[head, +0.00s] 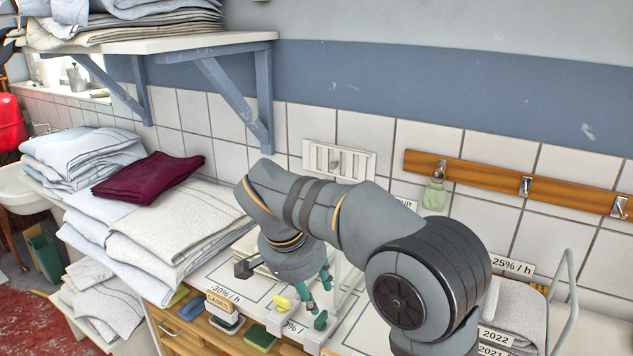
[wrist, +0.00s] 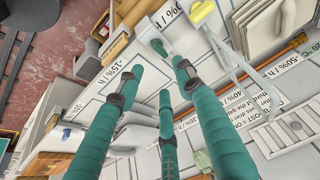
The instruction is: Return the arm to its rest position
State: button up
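My arm reaches over the work counter (head: 215,268) in the head view, bent at the elbow, with the wrist hanging down. My gripper (head: 314,297) points down above the counter, near small yellow and green items. In the wrist view its teal fingers (wrist: 160,78) are spread apart, with nothing held between them. One finger is partly hidden in the head view.
Folded linen (head: 180,225) is stacked left of my arm, with a dark red cloth (head: 148,178) on top. A bracketed shelf (head: 190,43) hangs above. A hook rail (head: 510,180) is on the wall at right. A grey towel (head: 514,312) lies close to my arm's right.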

aim_at(323, 316)
jog(key=x, duration=1.1)
jog(key=shift+f, duration=0.1)
jog(key=shift+f, duration=0.1)
